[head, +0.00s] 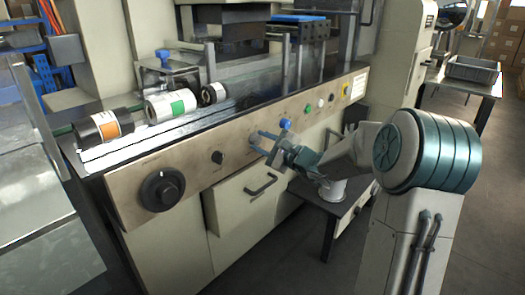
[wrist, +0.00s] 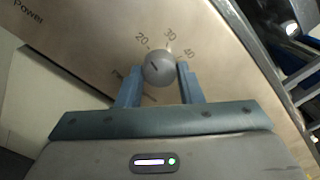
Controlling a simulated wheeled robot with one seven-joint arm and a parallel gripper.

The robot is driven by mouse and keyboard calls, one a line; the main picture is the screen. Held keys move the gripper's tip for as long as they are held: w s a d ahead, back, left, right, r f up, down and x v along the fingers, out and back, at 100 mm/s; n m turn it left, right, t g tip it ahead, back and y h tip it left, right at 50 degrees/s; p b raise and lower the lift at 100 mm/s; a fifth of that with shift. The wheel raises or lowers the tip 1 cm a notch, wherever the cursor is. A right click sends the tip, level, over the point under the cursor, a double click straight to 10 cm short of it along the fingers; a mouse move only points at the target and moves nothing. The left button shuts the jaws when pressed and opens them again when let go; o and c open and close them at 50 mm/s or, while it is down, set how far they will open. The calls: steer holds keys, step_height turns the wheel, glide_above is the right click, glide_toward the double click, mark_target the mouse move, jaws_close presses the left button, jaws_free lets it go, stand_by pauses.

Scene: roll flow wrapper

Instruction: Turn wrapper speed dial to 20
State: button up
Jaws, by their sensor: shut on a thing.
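The speed dial (wrist: 159,68) is a small round grey knob on the beige panel, with printed marks 20, 30 and 40 around its upper side. A short dark mark on its face points up and left, roughly toward the 20; its exact reading is too small to tell. My gripper (head: 257,141) is at the panel front in the head view. In the wrist view its two blue-grey fingers stand on either side of the dial, shut on it. In the head view the fingers mostly hide the dial.
The panel (head: 235,145) also carries a large black dial (head: 162,188), a small black knob (head: 217,157), a blue knob (head: 285,124) and a green button (head: 320,103). A drawer handle (head: 261,186) sticks out below my gripper. Rolls (head: 170,104) lie on the machine top.

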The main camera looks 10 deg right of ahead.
steer(key=shift+n, duration=0.3)
steer(key=o, duration=1)
steer(key=shift+d, duration=0.1)
steer(key=shift+p+v, duration=1.65)
steer(key=shift+v, duration=5.25)
